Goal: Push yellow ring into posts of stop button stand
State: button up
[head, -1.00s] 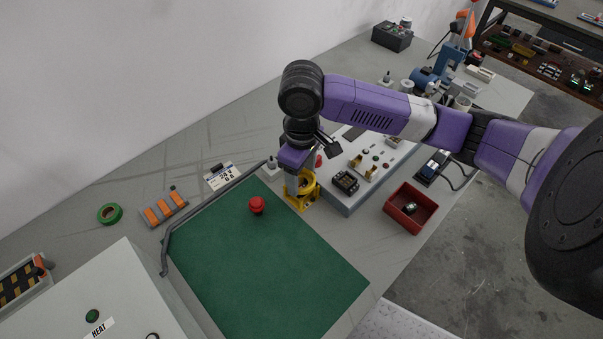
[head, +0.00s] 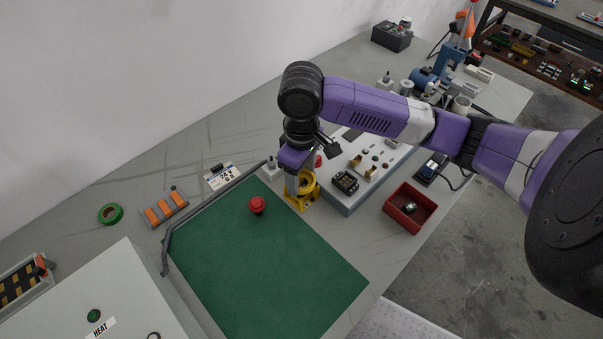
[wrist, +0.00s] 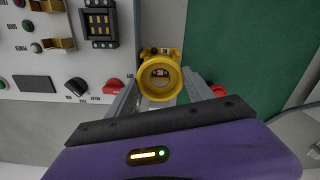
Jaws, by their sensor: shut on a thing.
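The yellow ring (wrist: 160,78) sits between the two grey fingers of my gripper (wrist: 162,90) in the wrist view, and the gripper is shut on it. The yellow stop button stand (head: 301,204) is on the table by the mat's far right edge, directly below the gripper. In the wrist view the stand (wrist: 161,52) shows just past the ring, with small dark and red details visible through the ring's hole. Ring and stand overlap in both views, so I cannot tell how far the ring is onto the posts. My gripper (head: 300,186) is partly hidden by the wrist in the head view.
A red button (head: 257,205) stands on the green mat (head: 265,265), left of the stand. A grey control panel (head: 345,201) is close on the right, then a red bin (head: 389,212). A bent grey rail (head: 187,212) edges the mat. The mat's front is clear.

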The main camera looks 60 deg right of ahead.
jog(key=shift+f+b, duration=0.7)
jog(key=shift+f, duration=0.25)
dwell(0.5)
jog(key=o, duration=1.4)
jog(key=shift+r, duration=0.1)
jog(key=shift+r, duration=3.85)
